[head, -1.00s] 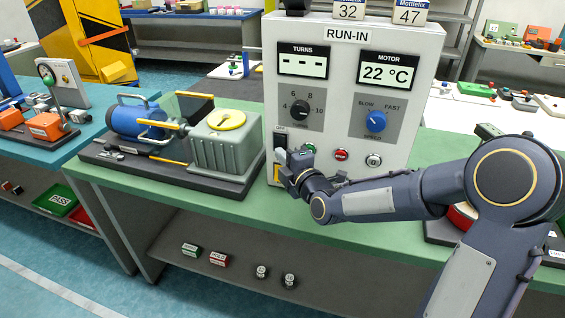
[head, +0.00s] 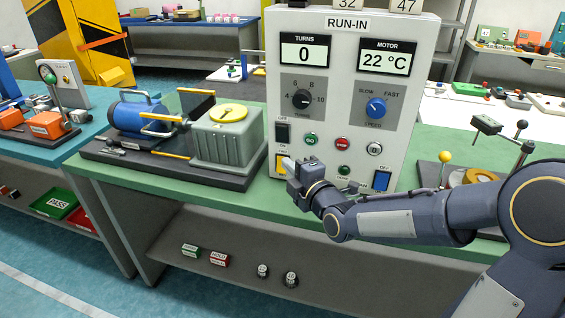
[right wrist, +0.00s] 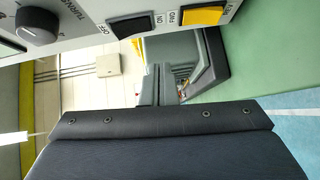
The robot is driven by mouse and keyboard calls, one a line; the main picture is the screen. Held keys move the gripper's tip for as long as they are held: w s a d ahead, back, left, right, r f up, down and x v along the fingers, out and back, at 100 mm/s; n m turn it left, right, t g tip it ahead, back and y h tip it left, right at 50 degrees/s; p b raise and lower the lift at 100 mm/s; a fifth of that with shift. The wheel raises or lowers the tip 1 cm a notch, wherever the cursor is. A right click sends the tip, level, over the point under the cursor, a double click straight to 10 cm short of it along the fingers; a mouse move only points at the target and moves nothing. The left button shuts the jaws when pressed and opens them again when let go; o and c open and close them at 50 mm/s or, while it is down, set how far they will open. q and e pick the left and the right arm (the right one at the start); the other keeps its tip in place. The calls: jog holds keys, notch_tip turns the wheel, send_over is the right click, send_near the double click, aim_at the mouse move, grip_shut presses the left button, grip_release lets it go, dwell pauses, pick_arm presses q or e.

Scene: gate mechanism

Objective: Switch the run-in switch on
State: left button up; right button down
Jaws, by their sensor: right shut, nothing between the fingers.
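The RUN-IN box (head: 335,120) stands upright on the green bench. At its left edge is a black rocker switch (head: 282,132), marked OFF above and ON below. It also shows in the right wrist view (right wrist: 128,28); its tilt is hard to tell. The TURNS display (head: 304,51) reads 0 and the MOTOR display reads 22 °C. My right gripper (head: 288,164) is shut and empty, below the black rocker and in front of a yellow switch (head: 280,165); contact cannot be told. Its fingers show in the right wrist view (right wrist: 159,75). My left gripper is out of view.
Left of the box, a blue motor (head: 135,115) and a grey gearbox (head: 228,138) sit on a dark base. Round buttons (head: 342,144) and a blue switch (head: 381,181) are on the panel's lower part. A yellow-knobbed fixture (head: 445,158) stands right.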

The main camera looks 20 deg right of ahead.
jog(key=a+v, duration=0.1)
jog(key=v, duration=0.5)
jog(key=shift+d+f+b, duration=0.35)
jog(key=s+r+m+g+p, duration=0.1)
jog(key=s+m+g+p, duration=0.8)
jog(key=s+m, duration=1.2)
jog(key=s+a+g, duration=0.1)
jog(key=s+g, duration=0.1)
jog(key=s, duration=0.3)
jog(key=shift+p, duration=0.3)
